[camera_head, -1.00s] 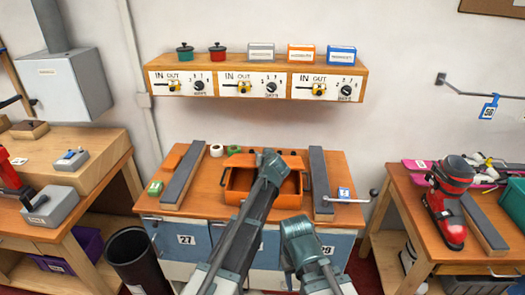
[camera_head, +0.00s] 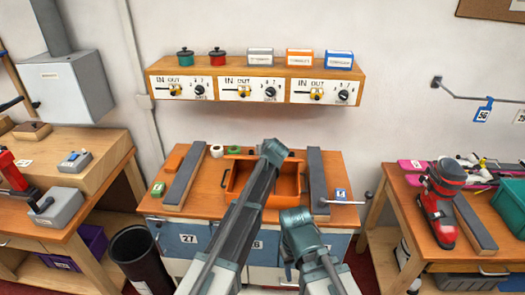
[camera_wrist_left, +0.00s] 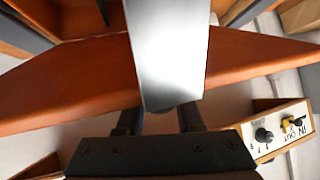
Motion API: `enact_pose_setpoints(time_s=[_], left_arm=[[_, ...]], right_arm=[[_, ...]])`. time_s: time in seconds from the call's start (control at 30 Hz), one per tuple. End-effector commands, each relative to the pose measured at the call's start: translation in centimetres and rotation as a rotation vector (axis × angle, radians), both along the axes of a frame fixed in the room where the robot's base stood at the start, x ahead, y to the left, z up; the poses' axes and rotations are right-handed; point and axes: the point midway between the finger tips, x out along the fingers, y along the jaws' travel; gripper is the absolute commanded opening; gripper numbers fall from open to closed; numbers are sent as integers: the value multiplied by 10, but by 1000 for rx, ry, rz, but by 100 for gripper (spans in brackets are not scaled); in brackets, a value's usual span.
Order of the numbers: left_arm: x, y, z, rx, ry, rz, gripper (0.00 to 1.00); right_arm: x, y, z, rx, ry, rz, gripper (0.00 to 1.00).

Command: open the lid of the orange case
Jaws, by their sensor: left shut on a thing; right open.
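The orange case (camera_head: 261,200) sits on the middle bench, its interior showing. Its orange lid is at the back edge, largely hidden behind my left arm in the head view; a broad orange panel that looks like the lid fills the middle of the left wrist view (camera_wrist_left: 60,85). My left gripper (camera_head: 272,150) is at the case's back edge and is shut, apparently on the lid; the exact contact is hidden. A pale grey bar (camera_wrist_left: 165,50) covers the middle of the wrist view. My right gripper (camera_head: 296,218) is open and empty, in front of the bench, right of the left arm.
Dark rails stand left (camera_head: 186,175) and right (camera_head: 317,180) of the case. A wooden shelf (camera_head: 255,68) with switch panels hangs on the wall above. A crank handle (camera_head: 345,201) is at the bench's right.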

Motion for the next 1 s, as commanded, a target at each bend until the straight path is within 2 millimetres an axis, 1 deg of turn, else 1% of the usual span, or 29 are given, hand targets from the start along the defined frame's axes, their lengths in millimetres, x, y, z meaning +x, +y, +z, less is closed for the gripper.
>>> enact_pose_setpoints(time_s=[0.03,0.07,0.2,0.47,0.57,0.67,1.0], left_arm=[[0,0,0,0,-1,0,0],[0,0,0,0,-1,0,41],[0,0,0,0,-1,0,66],[0,0,0,0,-1,0,66],[-4,-1,4,0,-1,0,66],[-14,-4,12,0,-1,-2,66],[-72,-22,55,0,-1,-1,66]], right_arm=[[0,0,0,0,0,0,50],[0,0,0,0,0,0,50],[0,0,0,0,0,0,50],[0,0,0,0,0,0,50],[0,0,3,0,0,0,50],[0,0,12,0,0,0,50],[0,0,55,0,0,2,50]])
